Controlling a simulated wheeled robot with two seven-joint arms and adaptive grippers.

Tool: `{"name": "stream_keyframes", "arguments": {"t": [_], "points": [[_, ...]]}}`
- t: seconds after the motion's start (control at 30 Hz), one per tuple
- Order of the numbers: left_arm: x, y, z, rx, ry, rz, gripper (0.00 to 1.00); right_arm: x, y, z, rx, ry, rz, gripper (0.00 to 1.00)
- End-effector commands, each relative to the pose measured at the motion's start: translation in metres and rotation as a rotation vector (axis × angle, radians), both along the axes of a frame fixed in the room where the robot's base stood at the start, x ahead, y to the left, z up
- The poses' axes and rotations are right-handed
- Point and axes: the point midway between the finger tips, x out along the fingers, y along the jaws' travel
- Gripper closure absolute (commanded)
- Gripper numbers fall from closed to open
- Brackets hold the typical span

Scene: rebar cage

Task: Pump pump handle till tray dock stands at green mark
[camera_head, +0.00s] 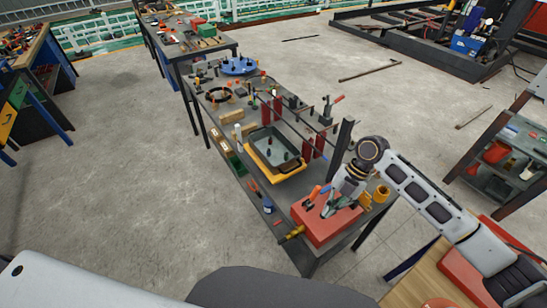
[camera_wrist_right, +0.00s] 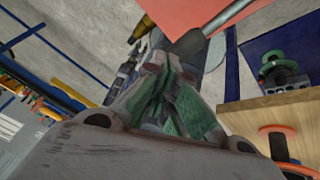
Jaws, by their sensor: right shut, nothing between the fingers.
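The red pump box (camera_head: 327,228) stands at the near end of the dark workbench. A handle with an orange-red grip (camera_head: 314,194) rises above it; I take this as the pump handle. The tray dock (camera_head: 276,176) is a yellow-edged holder with a dark tray (camera_head: 273,148) in it, beside a dark upright post (camera_head: 342,148). I cannot make out a green mark. My right gripper (camera_head: 328,208) is shut and empty, just over the red box. In the right wrist view its green-padded fingers (camera_wrist_right: 172,100) are close to a grey metal rod (camera_wrist_right: 215,25). My left gripper is out of view.
Wooden blocks, red cylinders, a blue round plate (camera_head: 238,66) and small tools crowd the rest of the bench. A yellow cup-like part (camera_head: 381,194) sits right of my right wrist. A grey shelf (camera_head: 505,150) stands at the right. The concrete floor to the left is clear.

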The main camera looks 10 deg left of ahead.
Motion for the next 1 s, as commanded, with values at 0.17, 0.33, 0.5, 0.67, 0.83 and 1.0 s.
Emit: {"name": "stream_keyframes", "arguments": {"t": [0.17,0.33,0.5,0.67,0.83,1.0], "points": [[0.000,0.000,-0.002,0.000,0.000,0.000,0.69,-0.002,0.001,-0.006,-0.001,0.001,0.000,1.00],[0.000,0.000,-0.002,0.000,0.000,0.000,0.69,-0.002,0.002,-0.007,0.000,0.000,-0.001,1.00],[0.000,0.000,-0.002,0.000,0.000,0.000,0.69,-0.002,0.002,-0.007,0.000,0.000,-0.001,1.00],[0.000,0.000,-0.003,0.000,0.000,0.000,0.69,-0.003,0.002,-0.009,0.000,0.000,-0.001,1.00],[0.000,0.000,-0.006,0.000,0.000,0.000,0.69,-0.004,0.004,-0.016,0.000,0.001,-0.001,1.00],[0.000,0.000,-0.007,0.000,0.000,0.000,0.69,-0.005,0.005,-0.020,0.000,0.001,-0.001,1.00]]}}
